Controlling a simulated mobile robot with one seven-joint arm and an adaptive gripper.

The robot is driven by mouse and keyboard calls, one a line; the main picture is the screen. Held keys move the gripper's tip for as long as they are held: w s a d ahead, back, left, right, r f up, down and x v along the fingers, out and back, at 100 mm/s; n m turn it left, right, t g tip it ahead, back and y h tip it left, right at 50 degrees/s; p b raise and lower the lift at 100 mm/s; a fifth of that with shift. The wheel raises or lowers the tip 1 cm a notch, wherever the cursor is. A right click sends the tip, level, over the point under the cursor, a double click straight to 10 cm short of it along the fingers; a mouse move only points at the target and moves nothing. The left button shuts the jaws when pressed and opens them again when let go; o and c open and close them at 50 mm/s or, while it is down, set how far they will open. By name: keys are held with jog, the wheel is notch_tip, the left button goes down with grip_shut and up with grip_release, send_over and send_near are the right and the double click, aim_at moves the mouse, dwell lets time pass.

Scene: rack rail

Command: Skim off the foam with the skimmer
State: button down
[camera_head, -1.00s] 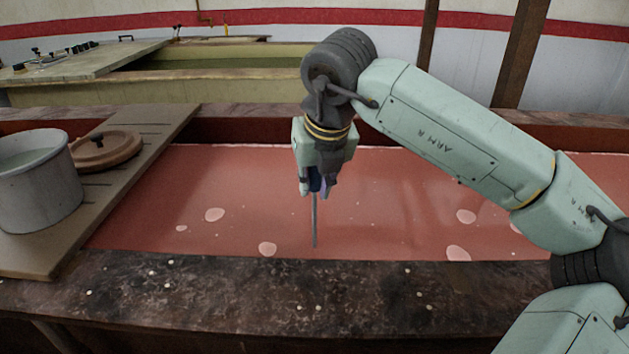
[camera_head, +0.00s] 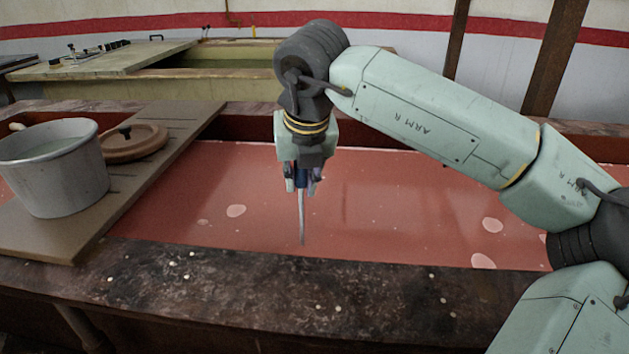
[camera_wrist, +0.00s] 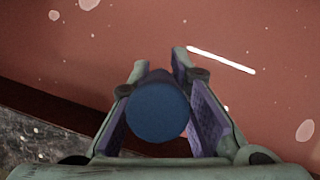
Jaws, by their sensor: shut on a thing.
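My gripper (camera_head: 303,181) is shut on the skimmer's blue handle, whose round end (camera_wrist: 158,108) sits between the fingers in the wrist view. The skimmer's thin grey shaft (camera_head: 301,218) points down, nearly upright, to the red liquid (camera_head: 390,205) near the vat's front edge. I cannot make out its head. A pale bar (camera_wrist: 221,60) beside the fingers may be part of the skimmer. Pale foam patches float apart: one left of the shaft (camera_head: 236,211), two at right (camera_head: 492,225) (camera_head: 483,261). A foam patch also shows in the wrist view (camera_wrist: 305,131).
A grey pot (camera_head: 55,185) of liquid and a round wooden lid (camera_head: 135,149) stand on a board (camera_head: 150,190) across the vat's left side. The dark front rim (camera_head: 250,290) carries small pale specks. Another vat (camera_head: 205,93) stands behind.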

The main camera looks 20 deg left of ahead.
jog(key=shift+s+a, duration=0.1)
jog(key=shift+a, duration=0.2)
jog(key=shift+w+a+p, duration=0.8)
jog(key=shift+w+a, duration=0.65)
jog(key=shift+a, duration=2.6)
jog(key=shift+w+a+p, duration=0.8)
jog(key=shift+w+a, duration=0.6)
jog(key=shift+a, duration=2.6)
jog(key=s+a+b, duration=0.2)
jog(key=s+a, duration=0.2)
jog(key=s, duration=0.2)
jog(key=shift+s+a, duration=0.2)
jog(key=shift+s, duration=0.05)
notch_tip(320, 180, up, 14)
jog(key=p, duration=0.8)
jog(key=shift+r, duration=0.2)
